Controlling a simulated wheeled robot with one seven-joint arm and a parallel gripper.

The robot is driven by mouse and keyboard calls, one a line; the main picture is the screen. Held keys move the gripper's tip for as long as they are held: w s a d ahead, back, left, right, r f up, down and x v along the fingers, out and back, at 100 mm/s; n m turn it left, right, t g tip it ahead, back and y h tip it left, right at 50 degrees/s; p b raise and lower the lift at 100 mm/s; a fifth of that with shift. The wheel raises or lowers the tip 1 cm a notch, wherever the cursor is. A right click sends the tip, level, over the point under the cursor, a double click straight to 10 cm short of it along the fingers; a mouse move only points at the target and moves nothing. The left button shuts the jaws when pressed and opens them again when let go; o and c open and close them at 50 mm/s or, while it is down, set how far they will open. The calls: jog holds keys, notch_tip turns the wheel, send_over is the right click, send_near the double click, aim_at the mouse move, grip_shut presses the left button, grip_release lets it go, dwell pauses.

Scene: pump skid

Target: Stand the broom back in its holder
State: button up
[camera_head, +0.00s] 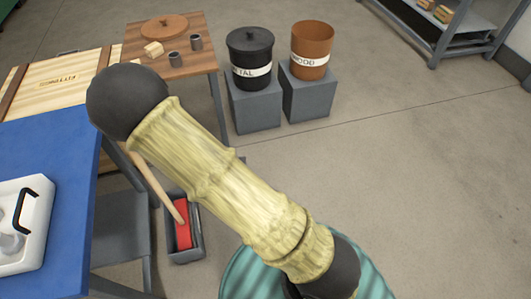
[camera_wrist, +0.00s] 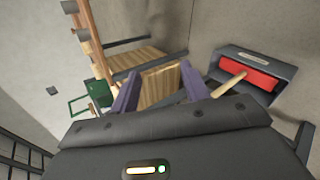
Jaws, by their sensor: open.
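The broom shows a pale wooden handle (camera_head: 157,183) and a red head (camera_head: 183,236) in the head view. The head is in a dark grey open box (camera_head: 197,248) on the floor, which may be its holder. The handle leans up and left, and its upper part is hidden behind my arm. In the wrist view the red head (camera_wrist: 248,72) and handle (camera_wrist: 229,84) are to the right of my gripper (camera_wrist: 160,69). My gripper is hidden in the head view.
A blue table (camera_head: 55,150) with a white tray (camera_head: 25,225) stands left. Behind it is a wooden table (camera_head: 190,25). A black metal bin (camera_head: 250,55) and an orange wood bin (camera_head: 312,48) stand on grey blocks. A shelf (camera_head: 440,30) is top right. Floor is clear at right.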

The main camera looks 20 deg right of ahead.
jog(key=s+d+r+m+g, duration=0.8)
jog(key=s+d+r+m, duration=0.5)
jog(key=m, duration=0.7)
jog(key=shift+s+d+r, duration=0.2)
jog(key=shift+s+r, duration=0.05)
jog(key=shift+s, duration=0.55)
